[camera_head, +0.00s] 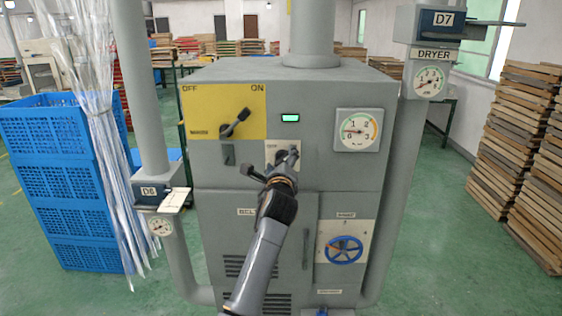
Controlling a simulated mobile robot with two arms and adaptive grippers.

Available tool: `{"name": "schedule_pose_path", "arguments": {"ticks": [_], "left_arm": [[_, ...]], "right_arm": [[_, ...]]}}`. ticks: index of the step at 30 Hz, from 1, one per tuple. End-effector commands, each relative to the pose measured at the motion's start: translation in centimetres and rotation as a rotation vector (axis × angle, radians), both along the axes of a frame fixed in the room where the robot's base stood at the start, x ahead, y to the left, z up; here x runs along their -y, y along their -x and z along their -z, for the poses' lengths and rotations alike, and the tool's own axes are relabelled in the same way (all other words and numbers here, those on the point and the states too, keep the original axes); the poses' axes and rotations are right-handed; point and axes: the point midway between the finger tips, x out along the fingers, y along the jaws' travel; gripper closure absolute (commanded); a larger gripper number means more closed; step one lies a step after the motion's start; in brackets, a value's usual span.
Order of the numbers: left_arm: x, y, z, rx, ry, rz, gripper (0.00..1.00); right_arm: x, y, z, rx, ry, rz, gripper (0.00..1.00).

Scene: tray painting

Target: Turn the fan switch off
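A yellow panel (208,98) marked OFF at left and ON at right is on the upper left front of the grey machine (230,200). Its black lever switch (236,122) tilts up toward the ON side. The small label under it is too small to read for sure. A small pale plate (271,149) sits below and right of the panel, partly hidden by my gripper. My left gripper (272,161) is in front of this plate, with its dark fingers spread apart. It is below and right of the lever and apart from it. My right gripper is not in view.
A round gauge (358,130) and a blue handwheel (344,250) are on the machine's right side. Grey pipes (142,90) flank it. Blue crates (65,180) and plastic strips (100,130) stand at left, wooden stacks (520,130) at right.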

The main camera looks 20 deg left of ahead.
Motion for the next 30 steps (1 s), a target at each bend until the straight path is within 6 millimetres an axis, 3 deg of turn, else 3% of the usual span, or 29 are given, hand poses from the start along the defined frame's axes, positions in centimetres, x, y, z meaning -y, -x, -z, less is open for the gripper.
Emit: {"name": "schedule_pose_path", "arguments": {"ticks": [1, 6, 17, 30], "left_arm": [[0.02, 0.01, 0.01, 0.0, 0.0, 0.0, 0.48], [0.03, 0.01, 0.02, -0.001, 0.0, 0.001, 0.8], [0.0, 0.01, 0.08, 0.013, 0.047, 0.0, 0.8], [-0.13, 0.03, 0.34, 0.106, 0.369, -0.001, 0.8]], "right_arm": [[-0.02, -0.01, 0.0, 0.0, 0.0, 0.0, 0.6], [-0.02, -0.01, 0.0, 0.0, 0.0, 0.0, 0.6], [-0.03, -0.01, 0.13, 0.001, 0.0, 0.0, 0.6], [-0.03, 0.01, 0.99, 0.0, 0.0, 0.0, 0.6]]}}
